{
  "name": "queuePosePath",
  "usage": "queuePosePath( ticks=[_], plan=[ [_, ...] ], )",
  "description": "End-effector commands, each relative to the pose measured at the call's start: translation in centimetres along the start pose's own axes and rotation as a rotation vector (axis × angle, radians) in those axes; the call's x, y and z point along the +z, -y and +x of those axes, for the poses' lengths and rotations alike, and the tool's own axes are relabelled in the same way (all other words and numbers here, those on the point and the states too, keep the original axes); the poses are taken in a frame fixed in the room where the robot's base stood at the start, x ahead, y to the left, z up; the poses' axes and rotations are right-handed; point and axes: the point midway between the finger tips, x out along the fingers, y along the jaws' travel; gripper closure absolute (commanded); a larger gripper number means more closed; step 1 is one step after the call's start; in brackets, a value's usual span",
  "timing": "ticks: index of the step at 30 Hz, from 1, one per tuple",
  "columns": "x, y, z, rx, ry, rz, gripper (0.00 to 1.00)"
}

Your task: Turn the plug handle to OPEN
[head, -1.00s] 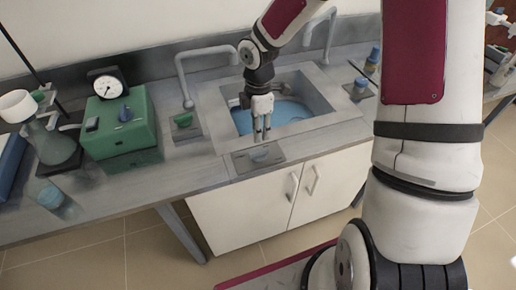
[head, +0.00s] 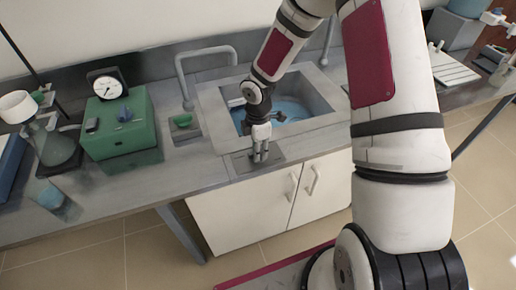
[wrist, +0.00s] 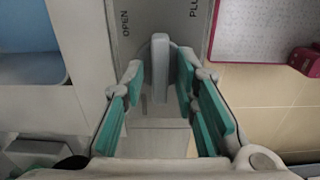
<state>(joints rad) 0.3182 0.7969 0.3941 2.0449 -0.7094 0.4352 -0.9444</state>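The plug handle (wrist: 160,62) is a grey bar on a grey plate in the wrist view. The plate (wrist: 140,12) bears the words OPEN, left of the handle, and PLUG, partly cut off at the top right. My gripper (wrist: 159,78) is open, with one teal-padded finger on each side of the handle and a narrow gap to it on both sides. In the head view my gripper (head: 260,156) points down at the plate (head: 279,156) on the counter's front edge, and its fingers hide most of the handle.
The sink basin (head: 322,121), holding blue water, lies just behind my gripper. A tap (head: 181,75) and a small plate with a green knob (head: 182,121) stand to its left. A green box with a gauge (head: 122,128) is further left. White cupboard doors (head: 245,205) are below.

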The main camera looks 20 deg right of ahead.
Motion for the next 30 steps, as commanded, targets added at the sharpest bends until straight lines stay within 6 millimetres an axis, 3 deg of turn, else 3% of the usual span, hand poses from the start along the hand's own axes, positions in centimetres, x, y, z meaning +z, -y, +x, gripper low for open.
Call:
queuePosePath(
  ticks=[1, 3, 17, 30],
  plan=[
    [0.00, 0.00, -0.01, 0.000, 0.000, 0.000, 0.90],
    [-0.01, 0.00, -0.01, 0.000, 0.000, 0.000, 1.00],
    [-0.04, 0.00, -0.02, 0.000, 0.001, 0.057, 1.00],
    [-0.05, -0.03, -0.04, 0.001, 0.001, 0.401, 1.00]
  ],
)
